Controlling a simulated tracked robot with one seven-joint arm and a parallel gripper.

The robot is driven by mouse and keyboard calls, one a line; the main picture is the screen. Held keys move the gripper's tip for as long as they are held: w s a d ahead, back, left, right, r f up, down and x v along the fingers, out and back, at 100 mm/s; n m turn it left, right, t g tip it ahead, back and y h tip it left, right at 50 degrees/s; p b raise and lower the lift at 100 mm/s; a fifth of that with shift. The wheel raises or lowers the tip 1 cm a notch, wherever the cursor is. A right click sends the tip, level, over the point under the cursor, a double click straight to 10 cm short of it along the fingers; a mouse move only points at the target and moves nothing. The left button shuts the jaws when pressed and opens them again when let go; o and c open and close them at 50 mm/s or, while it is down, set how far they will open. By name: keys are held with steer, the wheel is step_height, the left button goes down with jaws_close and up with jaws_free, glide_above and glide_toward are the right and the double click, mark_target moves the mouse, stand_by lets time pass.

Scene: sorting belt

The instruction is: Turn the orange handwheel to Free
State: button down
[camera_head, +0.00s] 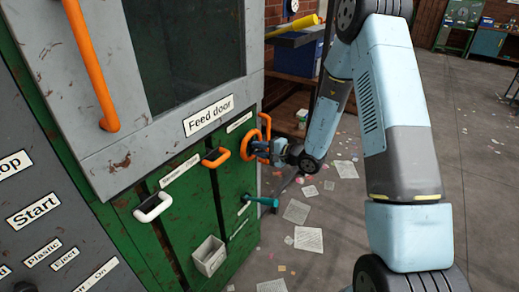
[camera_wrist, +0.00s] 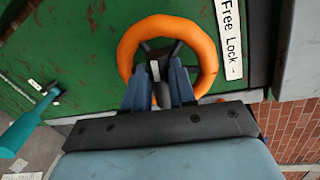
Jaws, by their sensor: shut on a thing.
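The orange handwheel (camera_head: 246,147) stands on the green panel, at the right end of the machine front. In the wrist view its orange ring (camera_wrist: 128,48) has dark spokes and a hub with a small white mark (camera_wrist: 155,70). My gripper (camera_head: 274,150) is at the wheel; its two blue fingers (camera_wrist: 159,82) reach inside the ring's lower part and are shut on the wheel's dark middle, partly hiding it. A white label (camera_wrist: 229,38) reading "Free Lock" with an arrow is right of the wheel. Which end the wheel is set to I cannot tell.
Left of the wheel are an orange handle (camera_head: 216,157) and a white handle (camera_head: 153,207). A teal handle (camera_head: 262,201) is below it and also shows in the wrist view (camera_wrist: 22,130). A grey bin (camera_head: 209,255) hangs lower. Papers litter the floor.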

steer(key=shift+s+a+f+n, duration=0.1)
steer(key=shift+s+f+n, duration=0.15)
steer(key=shift+n, duration=0.75)
steer(key=shift+f, duration=0.1)
steer(key=c, duration=1.2)
jaws_free()
steer(key=v, duration=1.3)
steer(key=shift+s+d, duration=0.2)
steer(key=shift+s, duration=0.1)
